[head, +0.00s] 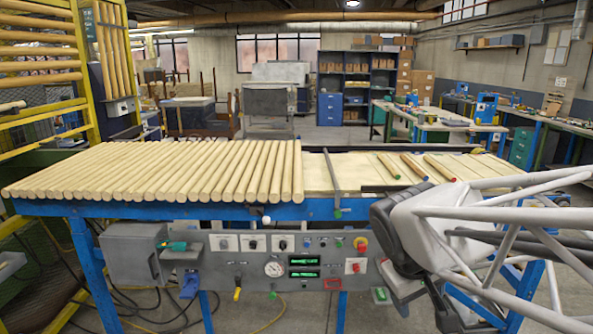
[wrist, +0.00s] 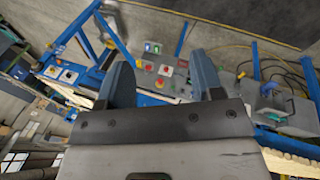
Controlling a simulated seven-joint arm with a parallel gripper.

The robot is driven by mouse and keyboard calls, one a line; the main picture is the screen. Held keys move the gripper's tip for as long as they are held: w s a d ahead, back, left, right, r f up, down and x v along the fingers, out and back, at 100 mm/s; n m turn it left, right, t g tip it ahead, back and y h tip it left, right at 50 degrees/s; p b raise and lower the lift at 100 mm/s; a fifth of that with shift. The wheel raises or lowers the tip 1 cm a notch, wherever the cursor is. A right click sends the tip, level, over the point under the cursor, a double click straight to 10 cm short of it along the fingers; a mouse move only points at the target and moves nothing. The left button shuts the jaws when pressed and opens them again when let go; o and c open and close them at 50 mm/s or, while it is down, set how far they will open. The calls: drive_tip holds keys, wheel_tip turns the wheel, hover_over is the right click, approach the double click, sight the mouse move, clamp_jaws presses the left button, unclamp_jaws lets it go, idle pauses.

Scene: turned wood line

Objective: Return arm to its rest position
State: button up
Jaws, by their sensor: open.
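My arm is in the right foreground of the head view, with pale tubular links and a grey and black wrist housing in front of the table's right half. My gripper (wrist: 158,62) shows in the wrist view with its two blue-grey fingers wide apart. Nothing is held between them; the control panel (wrist: 165,75) shows behind the gap. In the head view I cannot make out the fingertips clearly. The blue-framed table (head: 320,209) stands in front of me, and the arm hides part of its right side.
A row of pale wooden rods (head: 170,172) covers the table's left half. Several coloured-tip sticks, one being a red-tipped stick (head: 439,167), lie on the right half. The control panel (head: 285,262) juts below the front edge. A yellow rack (head: 85,80) stands at left.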

drive_tip(key=s+a+f+m+y, duration=0.1)
drive_tip(key=s+a+m+y, duration=0.1)
drive_tip(key=s, duration=0.7)
drive_tip(key=shift+s+a+f+m+t+y, duration=0.25)
drive_tip(key=shift+s+m+t+y, duration=0.1)
drive_tip(key=shift+m+y, duration=0.3)
drive_tip(key=shift+o, duration=0.2)
idle(1.2)
